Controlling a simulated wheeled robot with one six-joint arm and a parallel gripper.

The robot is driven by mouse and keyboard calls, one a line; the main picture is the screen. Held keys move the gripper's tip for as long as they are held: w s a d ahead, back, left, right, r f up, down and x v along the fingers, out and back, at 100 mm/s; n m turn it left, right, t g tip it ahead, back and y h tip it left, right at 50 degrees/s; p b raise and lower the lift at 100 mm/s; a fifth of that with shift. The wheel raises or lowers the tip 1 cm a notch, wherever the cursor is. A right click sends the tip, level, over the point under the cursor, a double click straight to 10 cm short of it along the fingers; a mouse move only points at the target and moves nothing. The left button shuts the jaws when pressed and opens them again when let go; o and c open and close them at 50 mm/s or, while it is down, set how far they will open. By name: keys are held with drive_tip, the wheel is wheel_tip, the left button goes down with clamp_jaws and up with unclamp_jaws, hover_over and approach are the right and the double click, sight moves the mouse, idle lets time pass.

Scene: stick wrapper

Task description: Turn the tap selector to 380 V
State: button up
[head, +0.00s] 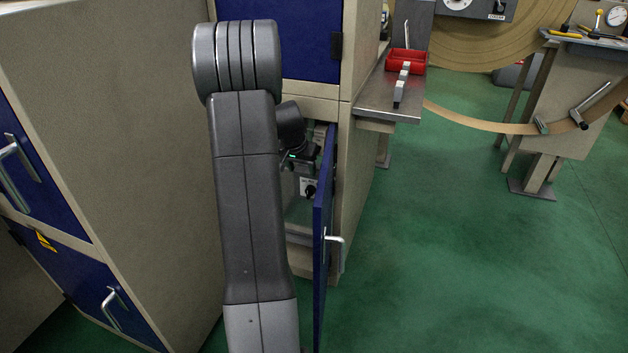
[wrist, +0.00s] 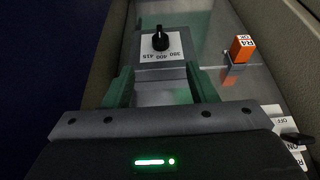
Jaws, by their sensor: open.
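The tap selector is a black knob (wrist: 160,40) on a grey box in the wrist view, with a pale mark at its far side. A white label (wrist: 160,53) with small printed voltages lies on its near side; which number the knob points to I cannot tell for sure. My gripper (wrist: 162,86) is open, its two green fingers apart and empty. The knob is beyond the fingertips, roughly centred between them and not touched. In the head view, my arm hides most of the gripper, which is inside the open cabinet.
Another black switch (wrist: 297,137) with an OFF label sits at the lower right. The blue cabinet door (head: 323,230) stands open at the right of my arm. Cabinet walls are close on both sides.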

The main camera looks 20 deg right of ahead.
sight(309, 189)
drive_tip(key=b+x, duration=0.1)
drive_tip(key=x, duration=0.3)
drive_tip(key=b+x, duration=0.1)
drive_tip(key=x, duration=0.4)
drive_tip(key=b+x, duration=0.2)
drive_tip(key=x, duration=0.3)
drive_tip(key=shift+w+d+r, duration=0.1)
drive_tip(key=shift+w+d, duration=0.1)
drive_tip(key=shift+w, duration=0.15)
drive_tip(key=c, duration=1)
